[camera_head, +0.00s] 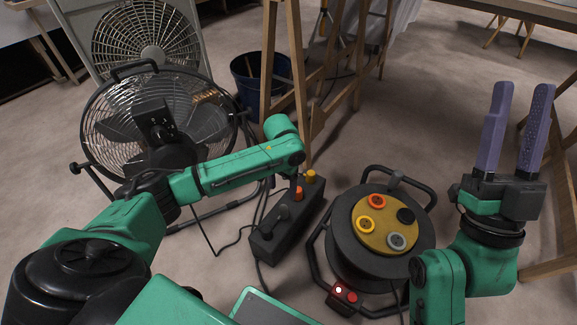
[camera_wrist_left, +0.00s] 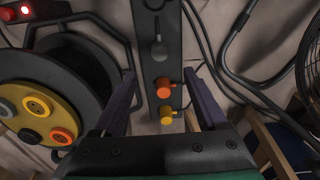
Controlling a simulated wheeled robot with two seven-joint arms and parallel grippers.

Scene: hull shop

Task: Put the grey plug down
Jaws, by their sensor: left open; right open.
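The grey plug (camera_head: 282,212) stands on the dark power strip (camera_head: 262,247), in line with an orange plug (camera_head: 298,192) and a yellow plug (camera_head: 311,176). The grey plug (camera_wrist_left: 158,48) also shows in the left wrist view, beyond the orange one. My left gripper (camera_wrist_left: 160,74) is open over the strip, one finger on each side of it, with nothing visibly gripped. Its fingers are mostly hidden in the head view. My right gripper (camera_head: 516,125) is open and empty, pointing up at the right.
A cable reel (camera_head: 345,250) with orange, black, yellow and grey round sockets stands right of the strip. A red-lit switch box (camera_head: 342,295) is at its front. A round floor fan (camera_head: 105,125), a blue bucket (camera_head: 245,85) and wooden trestle legs stand behind. Cables lie around the strip.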

